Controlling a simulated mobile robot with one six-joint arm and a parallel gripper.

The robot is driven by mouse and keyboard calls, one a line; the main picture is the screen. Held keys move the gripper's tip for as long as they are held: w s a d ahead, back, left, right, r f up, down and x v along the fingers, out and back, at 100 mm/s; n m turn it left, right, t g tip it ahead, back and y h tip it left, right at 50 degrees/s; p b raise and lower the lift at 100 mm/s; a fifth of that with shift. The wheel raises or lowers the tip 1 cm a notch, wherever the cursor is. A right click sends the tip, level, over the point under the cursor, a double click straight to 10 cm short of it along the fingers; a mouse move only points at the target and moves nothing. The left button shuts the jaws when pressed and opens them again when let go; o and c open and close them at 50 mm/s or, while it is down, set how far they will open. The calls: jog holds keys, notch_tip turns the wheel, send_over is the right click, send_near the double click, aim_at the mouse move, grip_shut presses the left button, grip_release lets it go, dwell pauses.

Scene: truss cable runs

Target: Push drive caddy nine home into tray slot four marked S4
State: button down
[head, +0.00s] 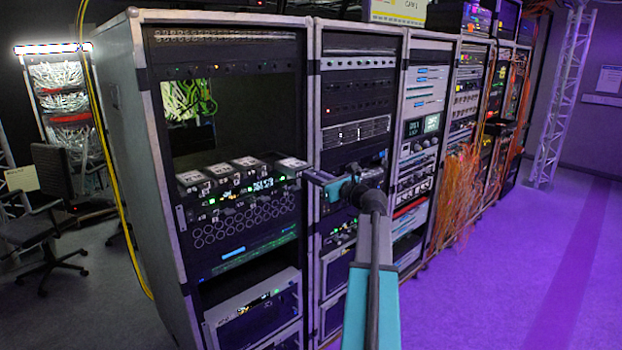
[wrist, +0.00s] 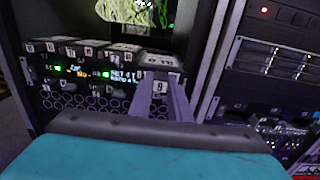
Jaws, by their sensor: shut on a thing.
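Drive caddy nine (wrist: 159,87) shows its small white label with a 9 between my gripper's fingers in the wrist view. My gripper (wrist: 160,92) is shut on it at the right end of the drive tray (wrist: 75,102). Several other caddies (wrist: 85,50) stand in a row to its left. The same row shows in the head view (head: 235,172), where my gripper (head: 308,176) reaches the tray's right end from the right. How deep caddy nine sits, and the S4 mark, I cannot make out.
The tray is in the nearest rack (head: 150,130), below a dark open bay with green cables. The rack's right upright (wrist: 210,60) stands close to my gripper. More racks run off to the right, with loose orange cables (head: 462,190). The purple floor (head: 520,260) is clear.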

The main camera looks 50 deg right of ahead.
jog(key=shift+w+d, duration=0.1)
jog(key=shift+w, duration=1.1)
dwell(1.0)
jog(key=shift+w+d+p, duration=0.1)
jog(key=shift+w+p, duration=0.45)
jog(key=shift+w, duration=1.05)
dwell(1.4)
jog(key=shift+w+d, duration=0.2)
jog(key=shift+w, duration=2.7)
jog(key=shift+w, duration=0.65)
